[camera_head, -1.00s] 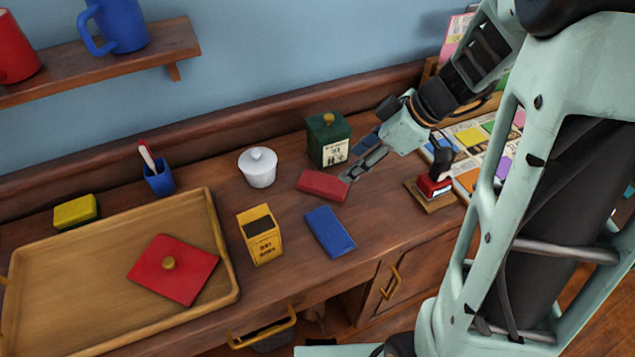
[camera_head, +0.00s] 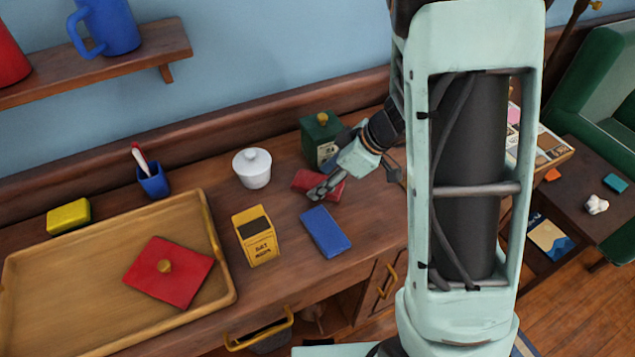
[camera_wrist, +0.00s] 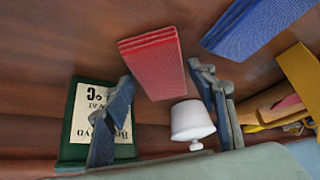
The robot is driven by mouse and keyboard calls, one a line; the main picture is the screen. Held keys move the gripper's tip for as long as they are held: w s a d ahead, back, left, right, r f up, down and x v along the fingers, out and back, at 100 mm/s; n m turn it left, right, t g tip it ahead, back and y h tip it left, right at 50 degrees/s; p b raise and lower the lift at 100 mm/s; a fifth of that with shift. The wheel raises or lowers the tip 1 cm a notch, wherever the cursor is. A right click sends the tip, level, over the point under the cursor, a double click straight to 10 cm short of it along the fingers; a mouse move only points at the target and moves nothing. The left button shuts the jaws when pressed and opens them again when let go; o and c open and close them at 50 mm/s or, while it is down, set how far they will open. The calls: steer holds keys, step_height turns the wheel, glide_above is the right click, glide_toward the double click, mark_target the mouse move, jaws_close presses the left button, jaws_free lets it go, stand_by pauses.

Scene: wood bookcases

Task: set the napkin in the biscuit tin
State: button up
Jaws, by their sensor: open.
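A folded red cloth (camera_head: 310,183) lies flat on the desk, and a folded blue cloth (camera_head: 326,231) lies nearer the front; either could be the napkin. My gripper (camera_head: 322,190) is over the red cloth. In the wrist view the fingers are apart, with the red cloth (camera_wrist: 153,62) beyond and between them and nothing held. The blue cloth (camera_wrist: 258,22) is off to the right there. A yellow lettered tin (camera_head: 257,241) with a dark, apparently open top stands left of the blue cloth. A red square lid with a knob (camera_head: 170,270) lies on the tray.
A green lidded canister (camera_head: 320,140) stands close behind my gripper, partly hidden by my arm. A white lidded pot (camera_head: 252,168) stands left of the red cloth. The wooden tray (camera_head: 60,290), blue pen cup (camera_head: 154,181) and yellow block (camera_head: 69,216) are farther left.

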steer(key=shift+f, duration=0.1)
steer(key=c, duration=0.8)
